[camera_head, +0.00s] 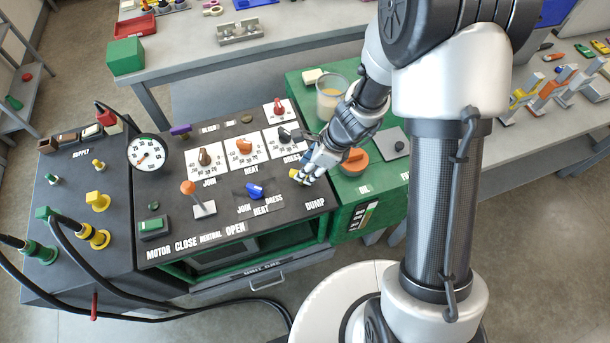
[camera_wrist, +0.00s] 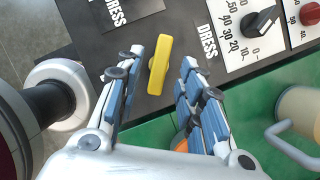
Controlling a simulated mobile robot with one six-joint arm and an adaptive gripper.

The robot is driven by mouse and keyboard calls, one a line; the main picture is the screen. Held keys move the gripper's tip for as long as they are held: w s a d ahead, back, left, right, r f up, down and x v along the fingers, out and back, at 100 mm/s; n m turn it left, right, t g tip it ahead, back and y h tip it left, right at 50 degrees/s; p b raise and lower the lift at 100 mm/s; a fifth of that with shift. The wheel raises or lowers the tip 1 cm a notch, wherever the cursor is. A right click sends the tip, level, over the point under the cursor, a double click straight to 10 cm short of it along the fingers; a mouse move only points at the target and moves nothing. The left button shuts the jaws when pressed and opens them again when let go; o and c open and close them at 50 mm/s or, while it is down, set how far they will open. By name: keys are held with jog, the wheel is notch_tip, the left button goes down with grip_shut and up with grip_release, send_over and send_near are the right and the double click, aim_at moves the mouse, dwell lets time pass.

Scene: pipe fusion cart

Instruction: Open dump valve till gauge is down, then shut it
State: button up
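The dump valve is a yellow bar handle (camera_wrist: 159,65) on the black panel, and a bit of its yellow shows in the head view (camera_head: 294,174) above the DUMP label. My gripper (camera_wrist: 161,60) is open, with one finger on each side of the handle and visible gaps to it. In the head view my gripper (camera_head: 304,172) reaches down over the panel's right edge and partly hides the handle. The round white gauge (camera_head: 148,153) stands at the panel's left back. Its orange needle seems to point lower left, but the reading is too small to tell.
Close to my gripper are the black DRESS knob (camera_wrist: 262,22), a blue selector (camera_head: 255,190) and an orange round knob (camera_head: 354,160). An orange-topped lever (camera_head: 188,188) stands further left. A clear mug (camera_head: 331,98) sits on the green cabinet. Black hoses (camera_head: 75,250) hang at the left.

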jog(key=shift+b+x, duration=0.45)
jog(key=shift+x, duration=0.95)
jog(key=shift+c, duration=0.2)
grip_shut()
